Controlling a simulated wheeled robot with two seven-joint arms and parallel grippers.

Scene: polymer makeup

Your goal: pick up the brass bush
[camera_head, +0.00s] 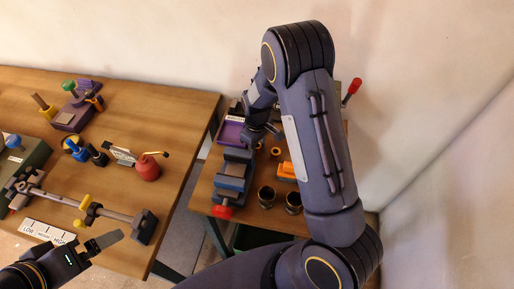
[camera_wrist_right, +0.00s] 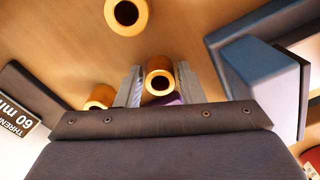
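Several brass bushes, short gold rings with dark bores, stand on the right-hand wooden table. In the right wrist view one brass bush (camera_wrist_right: 160,82) is between the two fingers of my right gripper (camera_wrist_right: 160,86), with a small gap on each side. A second bush (camera_wrist_right: 126,16) stands farther up in that view, and a third bush (camera_wrist_right: 100,97) is outside the left finger, partly hidden by the gripper body. In the head view a bush (camera_head: 275,151) shows beside my right gripper (camera_head: 262,132). My left gripper (camera_head: 103,242) is over the left table's front edge, away from the bushes; its opening is unclear.
A blue-grey vise (camera_head: 233,172) with a red knob stands close to my right gripper; its blue jaw (camera_wrist_right: 250,68) shows at right. A purple tray (camera_head: 230,133), an orange block (camera_head: 286,171) and dark cups (camera_head: 266,196) are nearby. The left table (camera_head: 180,115) holds several tools.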

